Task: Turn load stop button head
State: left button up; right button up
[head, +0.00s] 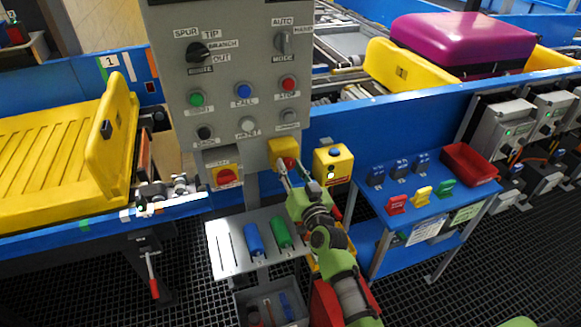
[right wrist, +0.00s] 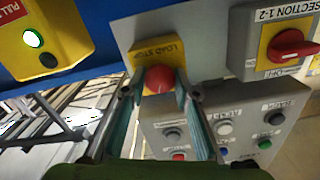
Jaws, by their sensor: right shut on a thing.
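The load stop button is a red round head (head: 289,162) on a yellow box (head: 281,148) at the lower right corner of the grey control panel. In the right wrist view the red head (right wrist: 160,79) sits in front of its yellow plate (right wrist: 150,50) marked LOAD STOP. My right gripper (head: 287,173) reaches up to it from below. Its two fingers stand on either side of the head and are shut on it; the right wrist view also shows the gripper (right wrist: 164,88). The fingers partly hide the head in the head view. My left gripper is not in view.
A red rotary switch (head: 227,176) is left of the button, and a yellow box (head: 333,163) with a dark button is close on the right. A shelf (head: 232,262) with blue and green cylinders lies below. A blue table (head: 385,180) stands at right.

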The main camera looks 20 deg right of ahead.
jog(key=shift+m, duration=1.9)
jog(key=o, duration=1.1)
jog(key=shift+s, duration=0.15)
jog(key=s, duration=1.1)
jog(key=shift+s+d, duration=0.2)
jog(key=shift+s, duration=0.1)
